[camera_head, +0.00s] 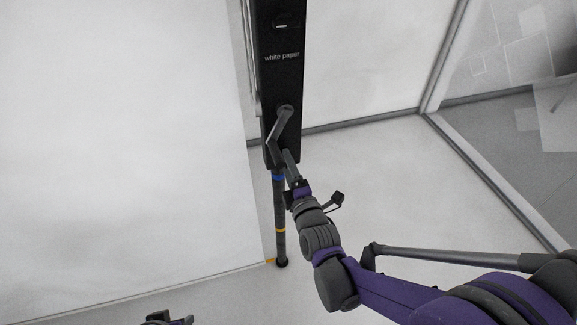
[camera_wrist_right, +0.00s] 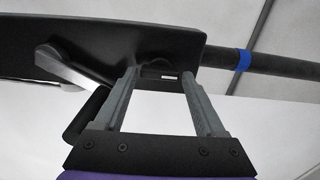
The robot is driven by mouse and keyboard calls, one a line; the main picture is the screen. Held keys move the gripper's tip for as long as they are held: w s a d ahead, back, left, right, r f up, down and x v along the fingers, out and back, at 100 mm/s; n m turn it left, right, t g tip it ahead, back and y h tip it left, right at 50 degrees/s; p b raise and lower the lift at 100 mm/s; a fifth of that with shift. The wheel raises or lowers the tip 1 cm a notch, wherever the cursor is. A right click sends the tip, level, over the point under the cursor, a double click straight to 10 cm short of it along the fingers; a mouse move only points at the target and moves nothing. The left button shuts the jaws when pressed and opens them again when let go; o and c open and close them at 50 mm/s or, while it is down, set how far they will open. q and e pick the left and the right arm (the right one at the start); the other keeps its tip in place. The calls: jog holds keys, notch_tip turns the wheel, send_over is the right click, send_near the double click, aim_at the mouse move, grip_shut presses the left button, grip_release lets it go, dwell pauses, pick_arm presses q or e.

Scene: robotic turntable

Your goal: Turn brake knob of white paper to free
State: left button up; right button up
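The black panel marked "white paper" (camera_head: 281,75) stands upright in the upper middle of the head view. A grey crank with a dark handle (camera_head: 273,150) is on its front; its lever also shows in the right wrist view (camera_wrist_right: 62,64). A dark round knob (camera_wrist_right: 154,68) with a white mark beside it sits near the panel's lower end in the right wrist view. My right gripper (camera_wrist_right: 159,78) is open, its fingertips on either side of the knob with a gap visible. In the head view it reaches the panel's lower end. My left gripper (camera_head: 166,319) is only partly visible at the bottom edge.
A dark pole (camera_head: 280,215) with blue and orange bands runs down below the panel. Another dial (camera_head: 282,22) with a white mark is at the panel's top. A large white sheet (camera_head: 120,130) fills the left. The crank handle (camera_wrist_right: 85,115) is close to my right gripper's left finger.

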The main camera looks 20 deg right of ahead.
jog(key=shift+o, duration=1)
jog(key=s, duration=1.1)
jog(key=shift+d, duration=0.15)
jog(key=shift+w, duration=0.1)
